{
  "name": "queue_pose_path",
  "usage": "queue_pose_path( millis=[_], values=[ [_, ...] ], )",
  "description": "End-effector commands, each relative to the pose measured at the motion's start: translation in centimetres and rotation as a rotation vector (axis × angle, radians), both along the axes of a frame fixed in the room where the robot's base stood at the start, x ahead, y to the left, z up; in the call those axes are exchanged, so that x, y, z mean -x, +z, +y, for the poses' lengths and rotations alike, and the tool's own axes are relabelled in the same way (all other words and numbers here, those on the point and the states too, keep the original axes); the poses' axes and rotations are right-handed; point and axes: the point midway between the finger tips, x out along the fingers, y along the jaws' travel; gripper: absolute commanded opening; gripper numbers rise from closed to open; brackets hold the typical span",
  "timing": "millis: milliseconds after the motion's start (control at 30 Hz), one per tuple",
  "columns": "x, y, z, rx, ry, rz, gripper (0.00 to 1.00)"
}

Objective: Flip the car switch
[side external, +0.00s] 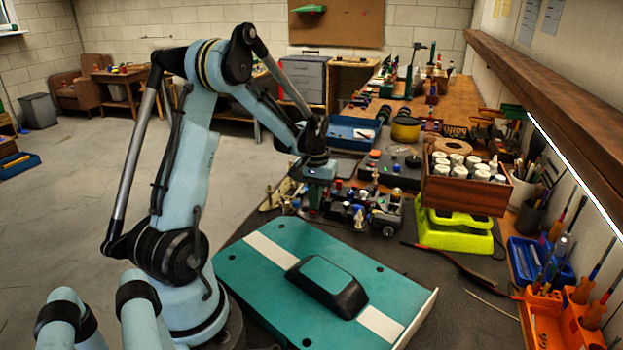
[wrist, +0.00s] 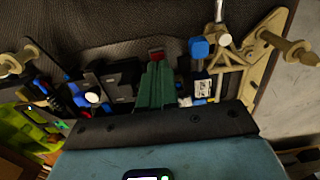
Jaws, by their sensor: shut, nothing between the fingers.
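The car chassis (side external: 352,208), crowded with small electronic parts, sits on the dark bench mat behind the teal car body shell (side external: 245,270). My gripper (side external: 314,206) points down over the left part of the chassis. In the wrist view its green fingers (wrist: 155,88) are together with nothing between them. A small red part (wrist: 157,55) shows right at the fingertips; I cannot tell whether it is the switch or whether the fingers touch it. A blue part (wrist: 199,47) stands beside the fingers. My gripper hides some of the chassis.
A wooden box of white-capped jars (side external: 465,185) stands over a bright yellow-green device (side external: 455,235) right of the chassis. An orange tool holder (side external: 545,318) and blue bin (side external: 535,262) line the right side. Pliers (side external: 450,265) lie on the mat, with bare mat around them.

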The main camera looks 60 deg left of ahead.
Motion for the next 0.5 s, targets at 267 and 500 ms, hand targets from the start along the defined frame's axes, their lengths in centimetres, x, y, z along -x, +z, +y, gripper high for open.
queue_pose_path(
  millis=[267,500],
  values=[
    [0.0,1.9,0.0,0.000,0.000,0.000,0.00],
    [0.0,3.6,0.0,0.000,0.000,0.000,0.00]
  ],
)
